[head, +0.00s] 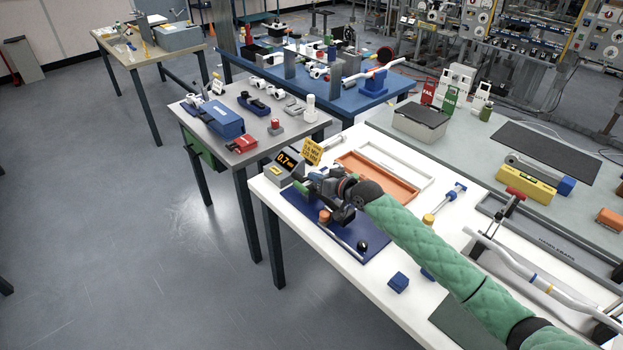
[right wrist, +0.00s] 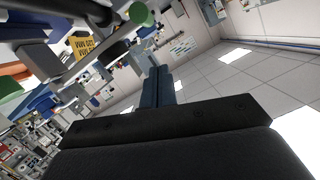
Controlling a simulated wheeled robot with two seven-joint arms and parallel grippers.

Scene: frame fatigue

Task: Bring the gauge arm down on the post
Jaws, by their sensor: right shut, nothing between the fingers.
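A gauge station stands on a dark blue base plate (head: 290,208) at the white table's left end. Its display box (head: 287,162) reads about 0.7. A thin silver bar (head: 344,236) with a black ball knob (head: 362,246) lies low over the plate, beside an orange-topped post (head: 324,216). A green-ended part (head: 301,187) shows by my right gripper (head: 322,188), and a green end (right wrist: 140,14) on a silver bar shows in the right wrist view. My right gripper is shut and empty over the plate, hiding the station's middle; I cannot tell whether it touches anything. My left gripper is out of view.
A yellow sign (head: 312,152) stands behind the display. An orange tray (head: 376,175) and a white frame (head: 415,178) lie behind my arm. A blue block (head: 398,282) and a yellow-ended tool (head: 430,218) are to the right. Open floor lies left.

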